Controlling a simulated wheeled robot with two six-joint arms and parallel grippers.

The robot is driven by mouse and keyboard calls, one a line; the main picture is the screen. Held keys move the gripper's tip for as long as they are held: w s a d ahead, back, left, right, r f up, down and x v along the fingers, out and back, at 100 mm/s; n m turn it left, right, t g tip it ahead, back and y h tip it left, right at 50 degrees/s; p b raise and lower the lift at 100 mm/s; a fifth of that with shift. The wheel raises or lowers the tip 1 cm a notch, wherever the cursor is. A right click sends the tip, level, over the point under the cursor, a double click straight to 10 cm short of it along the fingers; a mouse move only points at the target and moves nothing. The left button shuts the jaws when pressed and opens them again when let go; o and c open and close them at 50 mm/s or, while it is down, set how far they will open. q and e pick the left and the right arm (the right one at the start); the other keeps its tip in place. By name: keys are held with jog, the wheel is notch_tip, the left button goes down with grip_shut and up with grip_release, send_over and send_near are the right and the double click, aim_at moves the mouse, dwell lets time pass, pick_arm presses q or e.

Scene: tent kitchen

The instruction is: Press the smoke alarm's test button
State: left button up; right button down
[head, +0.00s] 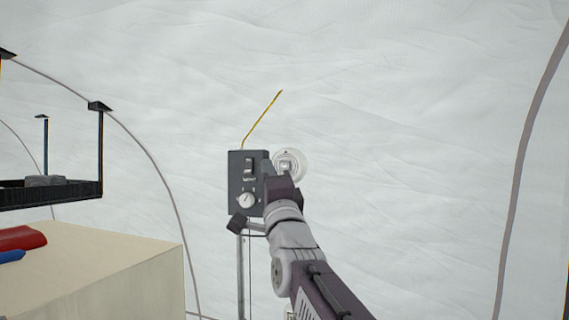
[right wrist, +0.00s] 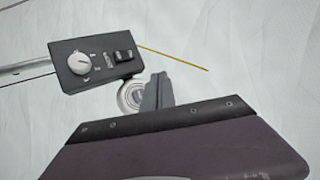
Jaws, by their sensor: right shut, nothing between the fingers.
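The smoke alarm (head: 300,160) is a round white disc on the right side of the dark control box in the head view. It also shows in the right wrist view (right wrist: 126,97), partly covered by my fingers. My right gripper (head: 268,167) is shut and empty, with its fingertips right by the alarm. In the right wrist view the closed fingers (right wrist: 157,91) overlap the alarm's right part. I cannot tell whether they touch it. The test button is not clearly made out. My left gripper is not in view.
The dark control box (head: 236,185), with a knob and a switch, stands on a thin metal post (head: 240,270). A yellow rod (head: 262,118) rises from it. A cream counter (head: 110,270) with a red item (head: 20,238) and a black shelf (head: 70,190) are at left. The right side is clear.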

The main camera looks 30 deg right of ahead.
aim_at(280, 169)
jog(key=w+d+p, duration=0.5)
jog(key=d, duration=0.1)
jog(key=shift+w+d, duration=0.4)
jog(key=shift+w+d, duration=0.1)
dwell(2.0)
jog(key=shift+w+d, duration=0.15)
jog(key=shift+d, duration=0.05)
